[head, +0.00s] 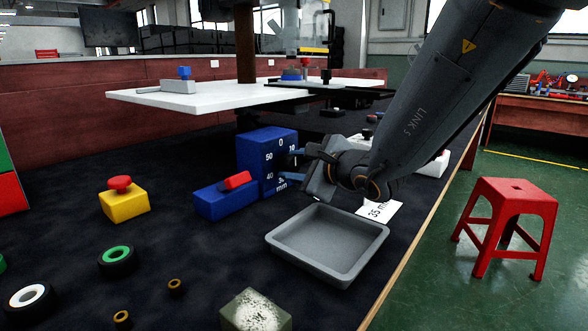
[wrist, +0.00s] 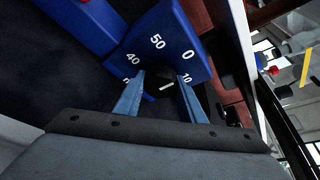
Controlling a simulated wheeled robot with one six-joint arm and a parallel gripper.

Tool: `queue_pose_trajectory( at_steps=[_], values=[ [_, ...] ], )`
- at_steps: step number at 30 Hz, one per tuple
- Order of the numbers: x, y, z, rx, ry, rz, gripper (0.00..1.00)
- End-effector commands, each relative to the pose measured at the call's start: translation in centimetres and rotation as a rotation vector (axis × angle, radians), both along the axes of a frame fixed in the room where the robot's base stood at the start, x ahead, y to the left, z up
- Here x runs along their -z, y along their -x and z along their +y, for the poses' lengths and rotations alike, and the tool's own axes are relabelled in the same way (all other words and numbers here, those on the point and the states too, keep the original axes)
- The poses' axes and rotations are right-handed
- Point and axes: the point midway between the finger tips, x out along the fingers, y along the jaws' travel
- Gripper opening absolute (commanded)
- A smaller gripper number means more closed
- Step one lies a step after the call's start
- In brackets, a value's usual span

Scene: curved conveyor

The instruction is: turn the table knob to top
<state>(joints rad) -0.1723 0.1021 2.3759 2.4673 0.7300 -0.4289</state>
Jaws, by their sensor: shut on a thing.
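The table knob (wrist: 167,85) is dark with a short white mark. It sits on the face of a blue dial block (head: 258,150) with white numbers around it; 0 is at the top in the head view. The dial face also shows in the wrist view (wrist: 165,35), with 40, 50 and 0 readable. My gripper (head: 295,161) is at the dial's right-hand face. In the wrist view its two blue fingers (wrist: 160,82) are shut on the knob, one on each side. I cannot tell exactly which number the mark points to.
A blue block with a red switch (head: 238,180) stands beside the dial. A grey tray (head: 280,257) lies in front, below my gripper. A white tabletop (head: 215,94) is above and behind. A yellow block with a red button (head: 124,204) is at left. A red stool (head: 508,190) stands right.

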Motion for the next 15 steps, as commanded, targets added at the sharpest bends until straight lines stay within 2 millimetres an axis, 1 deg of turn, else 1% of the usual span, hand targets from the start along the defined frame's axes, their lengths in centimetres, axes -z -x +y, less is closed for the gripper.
queue_pose_trajectory(
  at_steps=[8, 9, 11, 12, 15],
  values=[
    [0.05, 0.03, 0.00, 0.000, 0.002, 0.000, 0.14],
    [0.05, 0.03, 0.00, 0.000, 0.002, 0.000, 0.43],
    [0.04, 0.02, 0.00, 0.000, 0.002, 0.001, 0.53],
    [0.03, 0.02, -0.01, 0.000, 0.002, 0.001, 0.55],
    [0.02, 0.02, 0.00, -0.001, 0.001, 0.000, 0.55]
  ],
)
